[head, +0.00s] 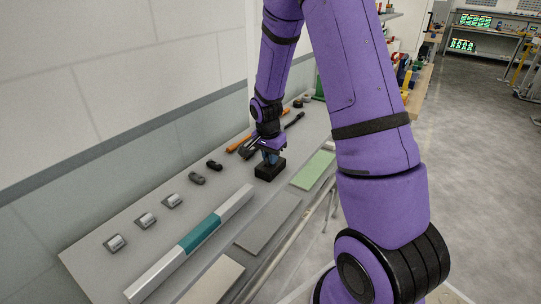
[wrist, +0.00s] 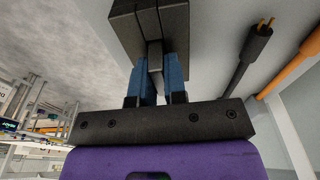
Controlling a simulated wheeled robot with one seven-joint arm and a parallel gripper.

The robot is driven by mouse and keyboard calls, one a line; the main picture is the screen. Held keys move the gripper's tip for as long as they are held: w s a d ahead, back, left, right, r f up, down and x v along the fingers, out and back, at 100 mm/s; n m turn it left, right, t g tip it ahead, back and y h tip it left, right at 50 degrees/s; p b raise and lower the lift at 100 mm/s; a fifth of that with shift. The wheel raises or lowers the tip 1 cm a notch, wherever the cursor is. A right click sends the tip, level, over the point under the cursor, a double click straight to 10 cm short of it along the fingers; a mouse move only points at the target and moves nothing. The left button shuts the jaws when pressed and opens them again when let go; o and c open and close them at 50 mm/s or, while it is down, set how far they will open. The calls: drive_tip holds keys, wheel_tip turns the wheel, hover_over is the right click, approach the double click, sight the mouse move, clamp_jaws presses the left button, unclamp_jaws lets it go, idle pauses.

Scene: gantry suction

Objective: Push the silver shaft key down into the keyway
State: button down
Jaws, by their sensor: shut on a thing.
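A black block (head: 270,171) sits on the grey bench, and my gripper (head: 269,155) is right above it. In the wrist view the block (wrist: 122,22) lies just beyond my blue fingertips (wrist: 156,64). My gripper is shut on a small grey piece, the silver shaft key (wrist: 155,55), which shows between the fingers. The key's far end meets the block's face at its groove; I cannot tell how deep it sits. The key is too small to make out in the head view.
A bar with a teal middle (head: 201,233) lies along the bench, with several silver cylinders (head: 146,220) behind it. A green plate (head: 314,169) and grey plates (head: 267,224) lie at the front. An orange-handled tool (head: 239,144) lies near the wall, behind the block.

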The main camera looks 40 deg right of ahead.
drive_tip(key=shift+f, duration=0.1)
drive_tip(key=c, duration=1.1)
unclamp_jaws()
wheel_tip(320, 180, up, 11)
drive_tip(key=a, duration=0.1)
drive_tip(key=shift+s, duration=0.2)
drive_tip(key=shift+a+f, duration=0.1)
drive_tip(key=shift+f, duration=0.05)
